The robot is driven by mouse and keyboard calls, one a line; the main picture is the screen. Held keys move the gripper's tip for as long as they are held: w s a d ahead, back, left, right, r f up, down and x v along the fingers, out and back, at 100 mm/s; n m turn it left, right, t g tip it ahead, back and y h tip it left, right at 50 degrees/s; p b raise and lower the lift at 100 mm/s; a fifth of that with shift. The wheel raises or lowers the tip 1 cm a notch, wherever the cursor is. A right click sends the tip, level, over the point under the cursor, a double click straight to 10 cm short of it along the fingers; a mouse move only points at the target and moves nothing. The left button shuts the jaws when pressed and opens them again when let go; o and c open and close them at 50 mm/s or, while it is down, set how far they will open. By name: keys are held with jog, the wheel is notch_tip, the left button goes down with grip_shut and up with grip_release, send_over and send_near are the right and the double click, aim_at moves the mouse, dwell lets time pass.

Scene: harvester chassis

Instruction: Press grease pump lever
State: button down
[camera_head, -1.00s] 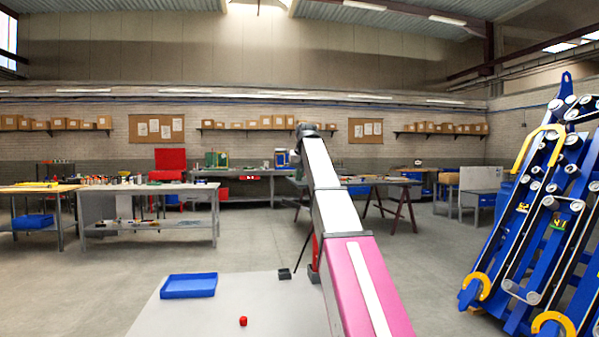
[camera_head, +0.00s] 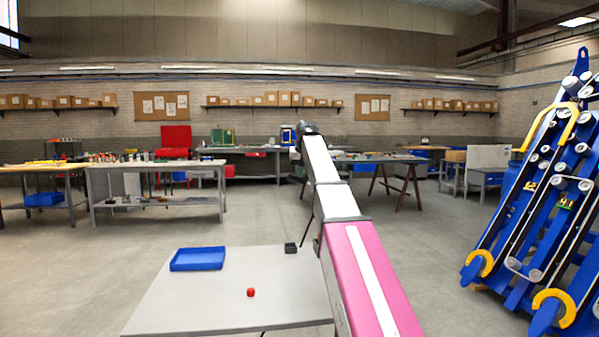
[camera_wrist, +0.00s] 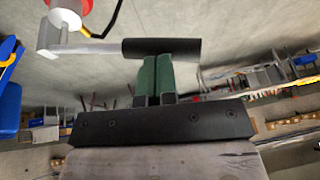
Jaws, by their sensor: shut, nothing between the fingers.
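In the wrist view the lever shows a black cylindrical grip (camera_wrist: 160,49) on a pale metal rod (camera_wrist: 88,48). The rod ends left in a grey block beside a red and white part (camera_wrist: 70,14), cut off by the top edge. My gripper (camera_wrist: 158,66) has green fingers side by side, shut with nothing between them. Their tips meet the middle of the black grip in the picture; whether they touch it I cannot tell. In the head view my arm stretches away and the lever cannot be made out.
A grey table (camera_head: 200,305) stands close in front with a blue tray (camera_head: 197,259), a small red object (camera_head: 251,292) and a small black box (camera_head: 290,248). A blue machine frame (camera_head: 535,200) stands at the right. Workbenches (camera_head: 155,165) line the back; open floor lies between.

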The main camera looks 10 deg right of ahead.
jog(key=shift+a+f+h, duration=0.4)
jog(key=shift+a+f, duration=0.05)
jog(key=shift+f, duration=0.25)
notch_tip(320, 180, down, 8)
jog(key=a+n+h, duration=0.1)
jog(key=h, duration=0.3)
jog(key=shift+a, duration=0.35)
jog(key=shift+s+f, duration=0.1)
jog(key=shift+s, duration=0.05)
jog(key=v, duration=1.4)
jog(key=shift+w+a, duration=0.2)
jog(key=shift+w, duration=0.1)
